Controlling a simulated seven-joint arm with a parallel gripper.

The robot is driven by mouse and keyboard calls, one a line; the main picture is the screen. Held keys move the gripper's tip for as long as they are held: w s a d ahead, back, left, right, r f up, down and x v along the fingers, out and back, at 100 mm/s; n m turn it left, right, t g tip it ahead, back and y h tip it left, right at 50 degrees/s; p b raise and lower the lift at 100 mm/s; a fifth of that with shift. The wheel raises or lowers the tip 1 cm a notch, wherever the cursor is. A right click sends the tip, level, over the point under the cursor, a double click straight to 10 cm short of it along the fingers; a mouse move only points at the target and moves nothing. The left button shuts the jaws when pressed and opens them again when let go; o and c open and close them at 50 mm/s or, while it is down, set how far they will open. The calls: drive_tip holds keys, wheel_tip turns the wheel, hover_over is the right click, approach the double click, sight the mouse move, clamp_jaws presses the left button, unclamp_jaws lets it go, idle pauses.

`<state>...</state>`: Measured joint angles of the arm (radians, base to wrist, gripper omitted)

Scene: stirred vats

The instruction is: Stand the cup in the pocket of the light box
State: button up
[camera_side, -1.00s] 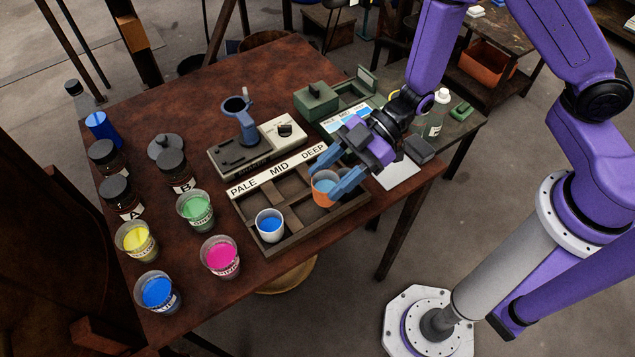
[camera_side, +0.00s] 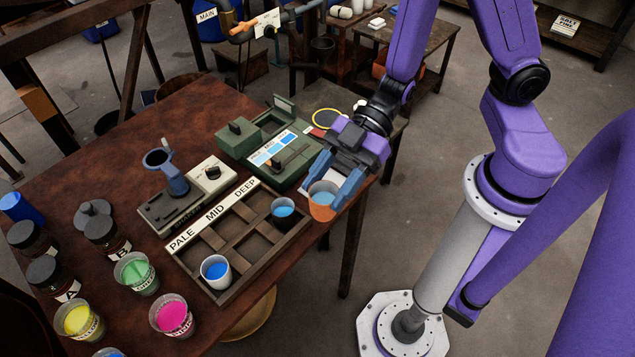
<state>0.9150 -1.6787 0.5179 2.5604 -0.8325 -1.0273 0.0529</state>
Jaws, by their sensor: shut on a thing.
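My gripper (camera_side: 336,193) is shut on an orange cup (camera_side: 321,210) with blue liquid in it. The cup is upright, just right of the sorting tray and near the table's edge; its height is hard to judge. The light box looks to be the green case (camera_side: 275,150) behind the gripper, with pale-to-blue swatches on its label. I cannot clearly make out its pocket; the gripper may hide part of it.
The tray (camera_side: 232,297) labelled PALE, MID, DEEP holds a white cup (camera_side: 215,280) and a dark cup (camera_side: 282,222), both with blue liquid. A grey-white instrument (camera_side: 210,176) stands behind it. Paint tubs (camera_side: 172,322) and dark jars (camera_side: 108,236) crowd the left.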

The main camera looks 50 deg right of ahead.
drive_tip(key=w+d+r+m+t, duration=0.1)
drive_tip(key=w+d+m+t, duration=0.1)
drive_tip(key=w+m+t, duration=0.4)
drive_tip(key=w+d+m+t+h, duration=0.6)
drive_tip(key=w+d+m+h, duration=0.55)
drive_tip(key=d, duration=0.35)
drive_tip(key=shift+m+h, duration=0.25)
drive_tip(key=shift+h, duration=0.1)
drive_tip(key=x, duration=0.5)
drive_tip(key=f+x, duration=0.1)
drive_tip(key=x, duration=0.4)
drive_tip(key=a+x, duration=0.1)
drive_tip(key=x, duration=0.5)
drive_tip(key=shift+s+f, duration=0.25)
drive_tip(key=shift+s, duration=0.1)
drive_tip(key=shift+a+f, duration=0.1)
drive_tip(key=shift+f, duration=1.4)
drive_tip(key=shift+f, duration=0.2)
